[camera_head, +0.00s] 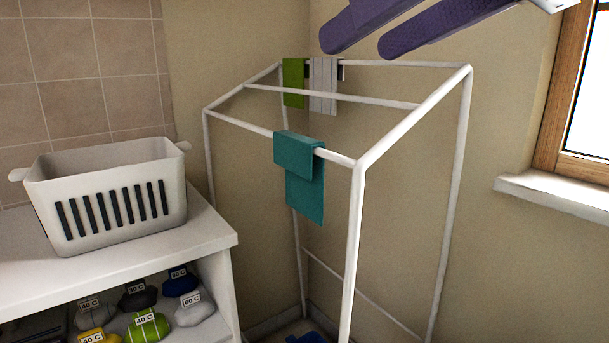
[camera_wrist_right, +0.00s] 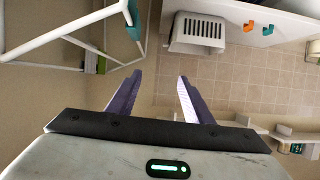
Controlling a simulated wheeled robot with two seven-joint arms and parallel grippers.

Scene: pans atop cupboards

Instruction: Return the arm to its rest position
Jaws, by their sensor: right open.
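My right gripper (camera_head: 362,44) comes in at the top right of the head view, with two purple fingers spread apart and nothing between them. It also shows in the right wrist view (camera_wrist_right: 160,76), where the gap between the fingers is empty. In the head view it appears above the drying rack, over the wall; its exact distance from the rack I cannot tell. My left gripper is in neither view.
A white drying rack (camera_head: 353,240) holds a teal cloth (camera_head: 303,190), a green cloth (camera_head: 293,82) and a pale striped cloth (camera_head: 323,86). A white basket (camera_head: 110,195) stands on a shelf unit (camera_head: 205,232) at left. A windowsill (camera_head: 555,195) juts out at right.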

